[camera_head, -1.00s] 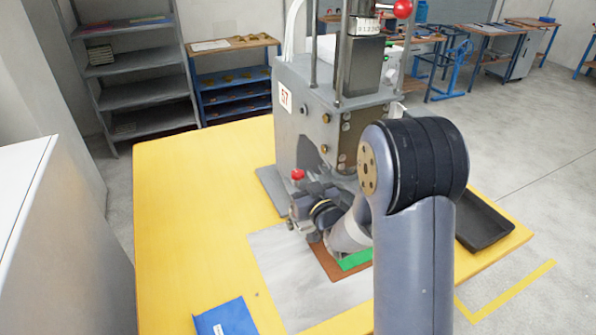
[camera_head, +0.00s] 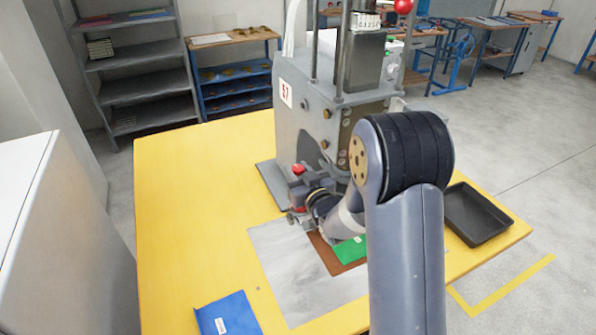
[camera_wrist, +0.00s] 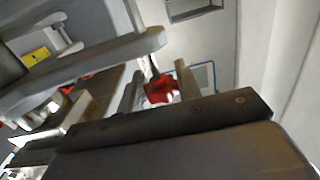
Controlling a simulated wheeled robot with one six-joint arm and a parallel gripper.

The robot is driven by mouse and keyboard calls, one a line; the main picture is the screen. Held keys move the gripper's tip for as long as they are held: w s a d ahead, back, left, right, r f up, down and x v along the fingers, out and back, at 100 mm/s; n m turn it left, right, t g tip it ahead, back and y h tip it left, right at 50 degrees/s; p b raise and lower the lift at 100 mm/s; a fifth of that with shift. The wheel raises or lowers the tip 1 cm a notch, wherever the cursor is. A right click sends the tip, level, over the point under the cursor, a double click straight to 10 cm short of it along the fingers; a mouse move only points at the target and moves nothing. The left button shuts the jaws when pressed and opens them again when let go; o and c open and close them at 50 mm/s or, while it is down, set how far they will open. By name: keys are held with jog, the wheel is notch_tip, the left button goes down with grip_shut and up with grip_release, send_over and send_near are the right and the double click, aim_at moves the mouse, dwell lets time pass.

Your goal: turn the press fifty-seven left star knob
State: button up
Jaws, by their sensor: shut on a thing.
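The grey press marked 57 (camera_head: 286,95) stands on the yellow table. A red star knob (camera_wrist: 160,90) shows between the two fingers of my gripper (camera_wrist: 160,86) in the wrist view, with a finger close on each side. In the head view a small red knob (camera_head: 298,169) shows low at the press's left front, right at my gripper (camera_head: 299,175). My gripper is shut on the knob. My wrist and arm hide part of the press's lower front. The knob's exact turn angle cannot be told.
A blue folder (camera_head: 228,315) lies at the table's front. A black tray (camera_head: 477,213) lies at the right. A grey mat (camera_head: 290,270) and a green piece (camera_head: 350,250) lie before the press. A red ball (camera_head: 403,6) tops a lever. The table's left is clear.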

jog(key=shift+c, duration=0.7)
jog(key=shift+f+b, duration=0.1)
jog(key=shift+b, duration=0.25)
jog(key=shift+f+m+h+b, duration=0.15)
jog(key=shift+m+h+b, duration=0.35)
jog(key=shift+b, duration=0.6)
jog(key=shift+m+t+h+b, duration=0.35)
jog(key=shift+h+b, duration=0.35)
jog(key=shift+b, duration=0.7)
jog(key=shift+r+m+h+b, duration=0.25)
jog(key=shift+m+h+b, duration=0.1)
jog(key=shift+h, duration=0.25)
jog(key=o, duration=0.9)
jog(key=shift+o, duration=0.2)
